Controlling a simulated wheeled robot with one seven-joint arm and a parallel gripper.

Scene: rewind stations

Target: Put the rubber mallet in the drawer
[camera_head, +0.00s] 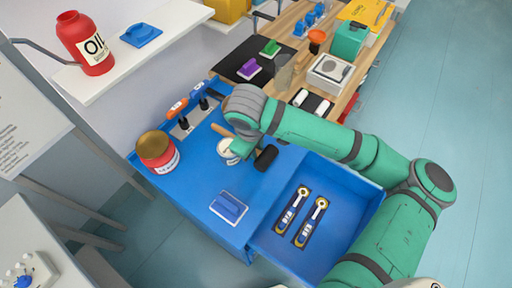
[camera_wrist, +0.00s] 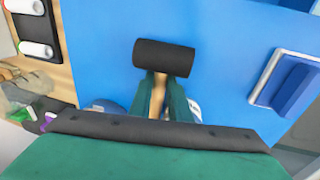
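The rubber mallet has a black head (camera_head: 265,158) and a wooden handle (camera_head: 221,130). It is over the blue bench top near the drawer side; I cannot tell whether it touches the top. My gripper (camera_head: 243,148) is around the handle. In the wrist view the two green fingers (camera_wrist: 163,97) close on the handle just behind the black head (camera_wrist: 164,57). The blue drawer (camera_head: 345,185) is pulled open at the front of the bench. Two wrenches (camera_head: 288,213) (camera_head: 314,222) lie on dark labelled strips inside it; the rest of its floor looks bare.
A white tin (camera_head: 228,152) stands close beside my gripper. A red can (camera_head: 158,153), a blue block on a pale plate (camera_head: 229,207) and screwdrivers (camera_head: 178,107) are on the blue bench top (camera_head: 200,180). A wooden bench with several items adjoins behind.

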